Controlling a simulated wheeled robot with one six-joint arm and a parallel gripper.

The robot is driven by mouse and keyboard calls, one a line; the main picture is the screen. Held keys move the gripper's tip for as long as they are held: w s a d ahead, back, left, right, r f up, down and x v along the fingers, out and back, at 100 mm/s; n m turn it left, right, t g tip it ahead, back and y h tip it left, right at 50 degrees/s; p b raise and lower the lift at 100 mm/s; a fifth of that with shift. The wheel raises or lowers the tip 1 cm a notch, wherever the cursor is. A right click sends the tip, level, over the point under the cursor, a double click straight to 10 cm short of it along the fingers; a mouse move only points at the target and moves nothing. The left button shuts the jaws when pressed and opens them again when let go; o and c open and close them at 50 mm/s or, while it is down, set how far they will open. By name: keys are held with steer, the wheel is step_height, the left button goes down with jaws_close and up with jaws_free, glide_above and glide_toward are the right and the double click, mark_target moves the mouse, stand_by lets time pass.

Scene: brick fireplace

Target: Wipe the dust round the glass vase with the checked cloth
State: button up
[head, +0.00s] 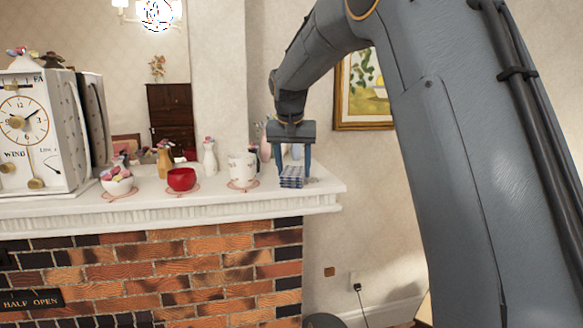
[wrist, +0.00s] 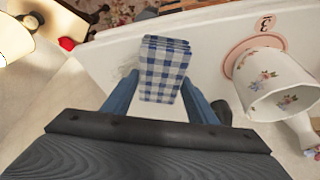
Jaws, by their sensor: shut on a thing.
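The blue-and-white checked cloth (head: 291,178) is a folded pad at the right end of the white mantel shelf (head: 215,204). My gripper (head: 293,168) is shut on it from above, with one blue finger on each side. In the wrist view the cloth (wrist: 163,70) sits between the fingertips (wrist: 161,88), over or on the white shelf; I cannot tell if it touches. I cannot make out the glass vase for certain. A pale bluish shape (head: 297,151) shows between the fingers in the head view, partly hidden by my gripper. No dust is clear in either view.
A flowered white mug (head: 242,167) stands on a pink ring just left of the cloth; it also shows in the wrist view (wrist: 268,88). The shelf ends just right of the cloth.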

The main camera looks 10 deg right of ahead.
mark_target(298, 176)
steer(key=shift+s+f, duration=0.2)
steer(key=shift+s, duration=2.25)
steer(key=shift+d+r+p, duration=0.2)
steer(key=shift+d+p, duration=0.1)
steer(key=shift+d, duration=1.35)
steer(key=shift+w+f+p, duration=0.15)
steer(key=shift+w+p, duration=1.35)
steer(key=shift+w, duration=3.8)
steer(key=shift+d, duration=1.65)
steer(key=shift+s, duration=1.75)
steer(key=shift+s+a, duration=0.1)
steer(key=shift+s, duration=3.45)
